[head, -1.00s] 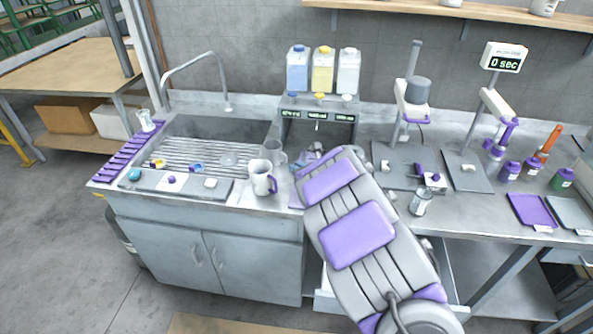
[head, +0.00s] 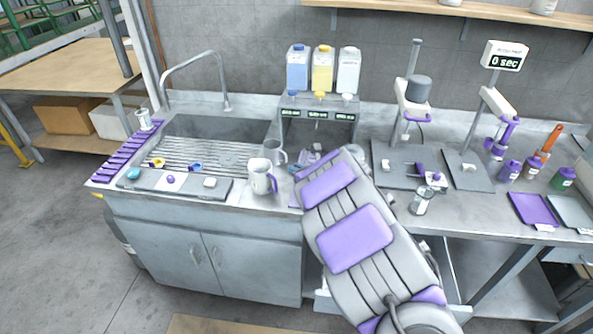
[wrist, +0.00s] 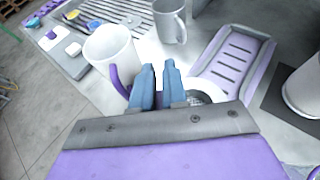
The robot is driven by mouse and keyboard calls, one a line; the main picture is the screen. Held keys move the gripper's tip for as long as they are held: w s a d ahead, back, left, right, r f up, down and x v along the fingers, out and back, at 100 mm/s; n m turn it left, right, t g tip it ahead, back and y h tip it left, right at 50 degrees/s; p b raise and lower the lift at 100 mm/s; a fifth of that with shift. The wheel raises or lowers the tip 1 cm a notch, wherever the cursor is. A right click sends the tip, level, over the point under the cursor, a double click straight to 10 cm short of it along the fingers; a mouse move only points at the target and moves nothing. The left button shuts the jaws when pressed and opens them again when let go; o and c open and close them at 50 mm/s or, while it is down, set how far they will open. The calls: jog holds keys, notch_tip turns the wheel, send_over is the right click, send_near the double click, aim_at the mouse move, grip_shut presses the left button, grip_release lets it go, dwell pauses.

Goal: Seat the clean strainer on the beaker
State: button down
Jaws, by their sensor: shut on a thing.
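My gripper (wrist: 159,72) shows in the wrist view with its two blue fingers close together. A pale ring with grey mesh, the strainer (wrist: 208,92), shows just right of the fingers. It is partly hidden by the gripper, and the exact point of grip is hidden. In the head view my arm covers the gripper and strainer. A clear beaker-like vessel (head: 143,119) stands left of the sink. Another clear vessel (head: 420,200) stands on the counter right of my arm. I cannot tell which is the task's beaker.
A white pitcher with a purple handle (wrist: 110,50) stands close left of my fingers, a grey pitcher (wrist: 171,20) behind it. A purple-edged drip tray (wrist: 236,62) lies to the right. The sink (head: 215,128) is left, the dispenser (head: 318,112) at the back.

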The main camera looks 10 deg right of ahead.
jog(key=c, duration=1.4)
grip_release()
jog(key=shift+c, duration=0.2)
jog(key=b+v, duration=0.1)
jog(key=v, duration=1)
jog(key=shift+b, duration=0.35)
jog(key=shift+f, duration=0.1)
